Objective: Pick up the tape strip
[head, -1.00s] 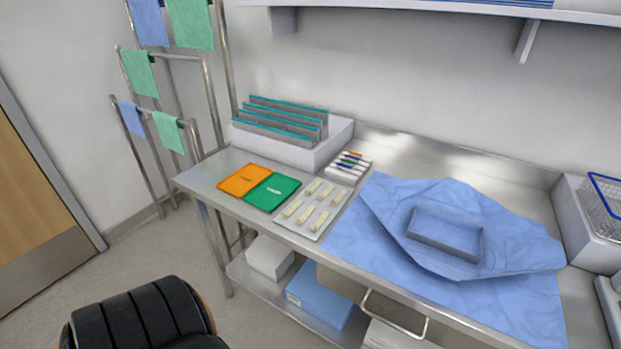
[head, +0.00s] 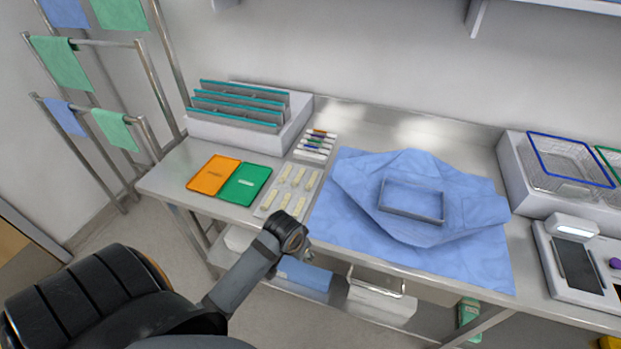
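Several short cream tape strips (head: 299,177) lie in two rows on a pale card (head: 276,187) near the front edge of the steel table. My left arm comes in from the lower left. Its gripper (head: 305,246) is in front of the table edge, just below and right of the card in the picture. The wrist hides most of the gripper, so I cannot tell whether its fingers are open or shut. I see nothing held. My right gripper is not in view.
Orange (head: 213,175) and green (head: 244,185) packets lie left of the card. A rack of coloured markers (head: 315,147) stands behind it. A blue wrap (head: 350,225) with a grey metal tray (head: 412,216) lies to the right. Wire baskets (head: 570,165) stand further right.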

